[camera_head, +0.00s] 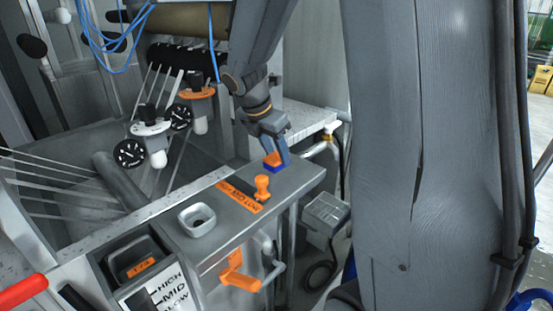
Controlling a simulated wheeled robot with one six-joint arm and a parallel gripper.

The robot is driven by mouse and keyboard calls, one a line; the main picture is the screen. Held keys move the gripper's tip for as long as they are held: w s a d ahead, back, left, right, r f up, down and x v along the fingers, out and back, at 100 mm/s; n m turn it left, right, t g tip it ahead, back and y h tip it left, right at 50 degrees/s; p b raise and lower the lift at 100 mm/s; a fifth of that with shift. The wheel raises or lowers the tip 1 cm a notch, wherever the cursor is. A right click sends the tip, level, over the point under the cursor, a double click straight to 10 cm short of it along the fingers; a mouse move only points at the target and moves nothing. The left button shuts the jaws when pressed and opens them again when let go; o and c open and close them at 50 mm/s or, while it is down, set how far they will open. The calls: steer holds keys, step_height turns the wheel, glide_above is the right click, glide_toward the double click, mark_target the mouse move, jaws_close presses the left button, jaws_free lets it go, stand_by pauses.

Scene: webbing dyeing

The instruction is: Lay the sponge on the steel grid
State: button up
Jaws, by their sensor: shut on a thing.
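My gripper (277,157) points down over the far right end of the grey machine console (296,178). It is shut on a small block, orange above and blue below, which I take to be the sponge (272,161). The fingers partly cover the sponge. I cannot tell whether its underside touches the console top or hangs just above it. I cannot make out a steel grid for certain; a pale speckled ledge (300,116) lies behind the gripper.
An orange knob (262,188) stands on the console close to the sponge, beside an orange label (238,196). A square metal cup (197,220) is nearer. White threads and round gauges (130,153) are at left. A grey box (326,212) sits below right.

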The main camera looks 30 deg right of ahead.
steer(key=shift+f, duration=1.25)
steer(key=shift+f, duration=0.1)
steer(key=o, duration=1.1)
